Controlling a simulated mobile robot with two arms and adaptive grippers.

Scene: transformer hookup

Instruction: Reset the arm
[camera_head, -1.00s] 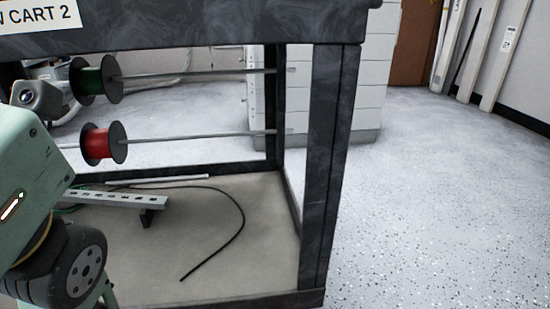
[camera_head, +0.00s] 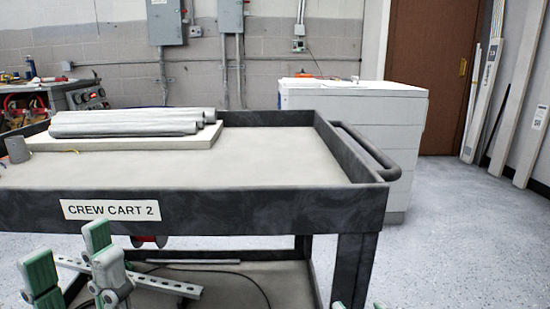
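My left gripper (camera_head: 69,255) is at the lower left, in front of the cart. Its green-padded fingers stand apart with nothing seen between them. My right gripper (camera_head: 359,305) shows only as two small tips, set apart at the bottom edge near the cart's right leg; the rest is out of frame. The cart (camera_head: 270,212), labelled CREW CART 2, stands before me. A perforated metal strut (camera_head: 165,284) lies on its lower shelf, partly hidden behind my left gripper.
Grey pipes (camera_head: 130,123) lie on a pale board on the cart top. A black cable (camera_head: 245,279) lies on the lower shelf. A white cabinet (camera_head: 355,118) stands behind the cart, and a cluttered bench (camera_head: 60,98) at the far left. The floor (camera_head: 465,240) at right is clear.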

